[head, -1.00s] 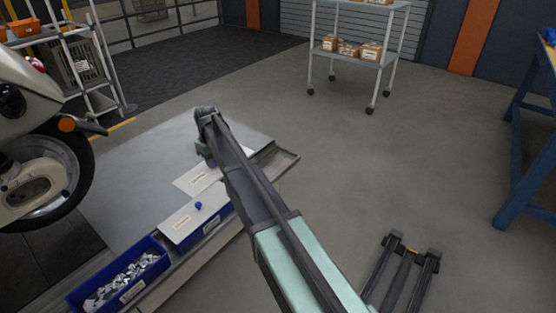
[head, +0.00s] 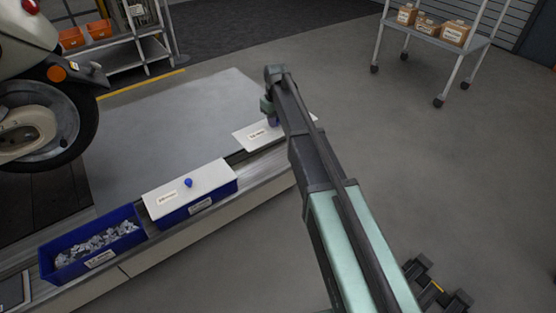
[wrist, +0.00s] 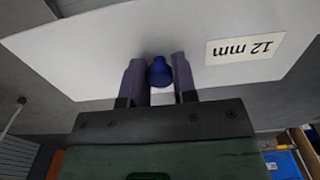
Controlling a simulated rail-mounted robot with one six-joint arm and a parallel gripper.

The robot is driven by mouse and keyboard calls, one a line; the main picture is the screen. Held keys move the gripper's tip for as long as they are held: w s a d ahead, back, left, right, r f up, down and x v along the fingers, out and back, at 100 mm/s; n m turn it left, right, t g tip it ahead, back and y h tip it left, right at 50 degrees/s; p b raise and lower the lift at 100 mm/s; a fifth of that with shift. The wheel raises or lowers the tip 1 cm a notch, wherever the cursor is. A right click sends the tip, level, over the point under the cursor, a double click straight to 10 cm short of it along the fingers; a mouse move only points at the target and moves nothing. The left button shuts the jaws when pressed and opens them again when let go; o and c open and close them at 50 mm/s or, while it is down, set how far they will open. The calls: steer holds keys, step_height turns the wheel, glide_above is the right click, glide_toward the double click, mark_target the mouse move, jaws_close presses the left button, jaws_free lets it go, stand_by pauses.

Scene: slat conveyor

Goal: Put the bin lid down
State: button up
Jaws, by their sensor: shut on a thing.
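My gripper (wrist: 159,76) is shut on the blue knob (wrist: 159,70) of a white bin lid (wrist: 90,55) with a "12 mm" label. The lid fills much of the wrist view. In the head view the held lid (head: 248,137) lies beyond the lidded bin, partly hidden behind my arm, and my gripper (head: 273,120) is above it. Whether the lid touches anything beneath it I cannot tell.
A blue bin (head: 185,213) with a white lid (head: 165,197) and blue knob stands on the slat conveyor (head: 140,262). An open blue bin (head: 65,262) of metal parts stands to its left. A grey platform (head: 170,120) is behind. A shelf cart (head: 440,40) stands at the back right.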

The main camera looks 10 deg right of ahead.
mark_target(277, 158)
step_height(277, 158, down, 16)
steer(key=b, duration=1.3)
steer(key=shift+f+b, duration=0.15)
steer(key=shift+b, duration=0.15)
steer(key=shift+r, duration=0.25)
steer(key=shift+f, duration=0.15)
steer(key=o, duration=0.9)
steer(key=shift+o, duration=0.2)
